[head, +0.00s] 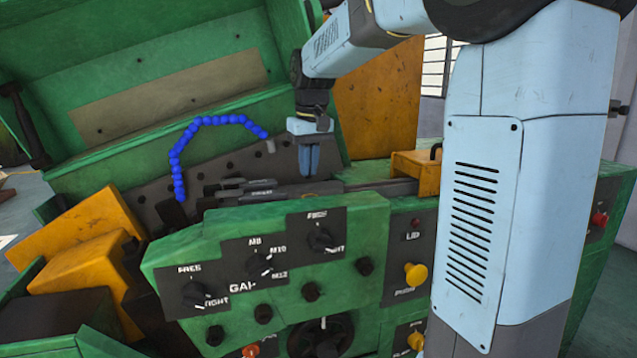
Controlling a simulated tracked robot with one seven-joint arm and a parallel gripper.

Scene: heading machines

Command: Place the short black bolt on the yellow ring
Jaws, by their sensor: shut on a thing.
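My gripper (308,172) points down over the dark metal bars behind the front control panel of the green machine. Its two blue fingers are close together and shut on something. What they hold is hidden between the fingers or too small to make out. I cannot make out the short black bolt or the yellow ring anywhere in this view. The fingertips overlap the dark bars in the picture, and I cannot tell whether they touch them.
The green control panel (234,268) with black knobs stands in front of the gripper. A blue segmented hose (176,165) arches to its left. A yellow-orange block (415,172) sits to its right. An open green lid (150,60) rises behind.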

